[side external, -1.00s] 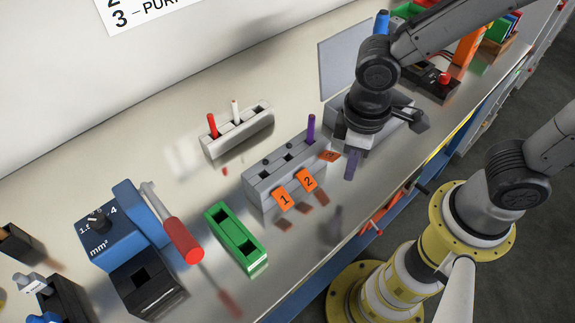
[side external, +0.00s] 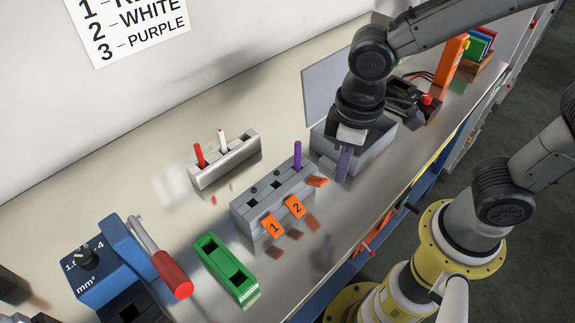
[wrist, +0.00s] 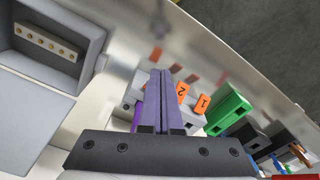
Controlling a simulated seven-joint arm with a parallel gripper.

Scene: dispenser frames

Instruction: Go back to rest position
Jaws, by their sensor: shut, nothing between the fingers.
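My gripper (side external: 343,165) is shut with nothing between its purple fingers. In the side view it hangs above the bench, to the right of the grey numbered holder (side external: 262,212). A purple peg (side external: 297,156) stands upright in the holder's slot at the 3 tag; the other slots look empty. In the wrist view my gripper's fingers (wrist: 160,75) point toward the holder, and the purple peg (wrist: 138,117) shows partly beside them.
A light grey holder (side external: 232,165) carries a red peg (side external: 200,155) and a white peg (side external: 223,140). A green holder (side external: 224,266) and a blue box with a red-handled lever (side external: 103,259) stand at front left. A grey open box (wrist: 62,32) is close to my gripper.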

